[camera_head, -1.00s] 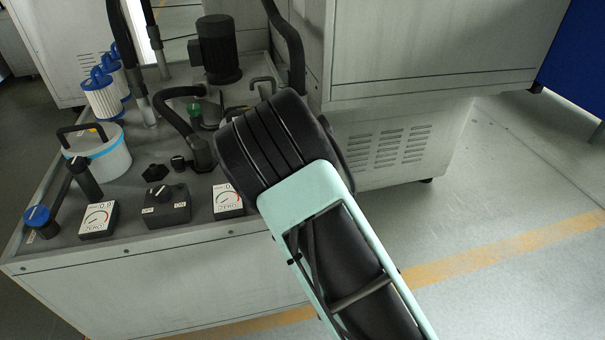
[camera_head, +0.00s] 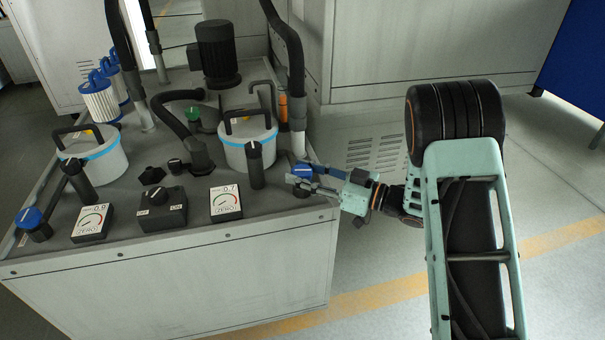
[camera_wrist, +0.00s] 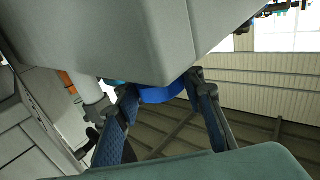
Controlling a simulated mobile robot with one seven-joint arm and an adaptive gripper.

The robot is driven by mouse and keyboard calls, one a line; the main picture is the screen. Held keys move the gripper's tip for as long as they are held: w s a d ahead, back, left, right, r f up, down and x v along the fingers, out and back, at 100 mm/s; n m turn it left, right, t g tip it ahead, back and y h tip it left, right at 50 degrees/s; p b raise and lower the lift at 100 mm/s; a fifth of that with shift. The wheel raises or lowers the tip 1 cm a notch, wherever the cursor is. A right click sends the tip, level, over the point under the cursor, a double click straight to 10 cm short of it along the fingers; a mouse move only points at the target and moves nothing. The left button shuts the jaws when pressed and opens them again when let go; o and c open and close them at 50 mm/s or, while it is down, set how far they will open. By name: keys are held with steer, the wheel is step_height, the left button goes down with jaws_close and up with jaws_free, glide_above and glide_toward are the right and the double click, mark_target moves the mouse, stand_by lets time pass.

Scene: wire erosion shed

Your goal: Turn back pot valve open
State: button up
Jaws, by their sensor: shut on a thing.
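A blue valve knob (camera_head: 302,169) stands at the right front corner of the cabinet top, beside the right white pot (camera_head: 247,150). My gripper (camera_head: 308,181) reaches in from the right and is shut on this knob. In the wrist view the blue knob (camera_wrist: 166,93) lies between my two fingers (camera_wrist: 160,88), partly hidden behind a grey body. A second blue valve knob (camera_head: 29,217) is at the left front corner, near the left white pot (camera_head: 95,160). Which way the held knob is turned cannot be read.
Two gauges (camera_head: 226,202) (camera_head: 92,222) and a black switch box (camera_head: 160,208) sit along the front edge. A black motor (camera_head: 216,52), hoses and blue-capped filters (camera_head: 98,100) stand behind. The floor to the right is clear.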

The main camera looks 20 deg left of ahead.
steer(key=shift+w+n+g, duration=0.1)
steer(key=shift+n+g, duration=1.1)
steer(key=shift+g, duration=1)
steer(key=o, duration=1.2)
steer(key=d, duration=0.8)
steer(key=w+d, duration=0.1)
steer(key=d, duration=0.3)
steer(key=shift+r+n, duration=0.1)
steer(key=shift+n, duration=0.2)
